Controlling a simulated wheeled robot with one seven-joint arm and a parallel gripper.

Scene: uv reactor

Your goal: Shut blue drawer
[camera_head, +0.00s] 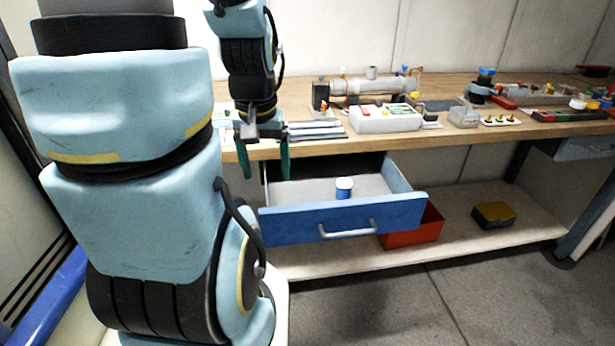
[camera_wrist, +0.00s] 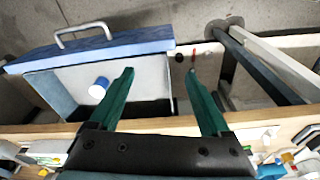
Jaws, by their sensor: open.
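The blue drawer (camera_head: 343,219) is pulled out below the wooden workbench, with a grey bar handle (camera_head: 348,230) on its front. A small white and blue cylinder (camera_head: 344,188) stands inside the drawer. In the wrist view the drawer front (camera_wrist: 90,50) lies at the upper left, with its handle (camera_wrist: 84,33) at the top and the cylinder (camera_wrist: 99,88) inside. My gripper (camera_head: 265,172) is open and empty, pointing down near the bench's front edge, by the drawer's left rear part. Its green fingers (camera_wrist: 160,88) show wide apart in the wrist view.
The workbench top (camera_head: 455,137) carries a white device box (camera_head: 385,119), a tube apparatus (camera_head: 372,87) and several small parts. A red bin (camera_head: 413,232) and a yellow-topped box (camera_head: 494,215) sit on the lower shelf (camera_head: 330,262). The floor (camera_head: 470,295) in front is clear.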

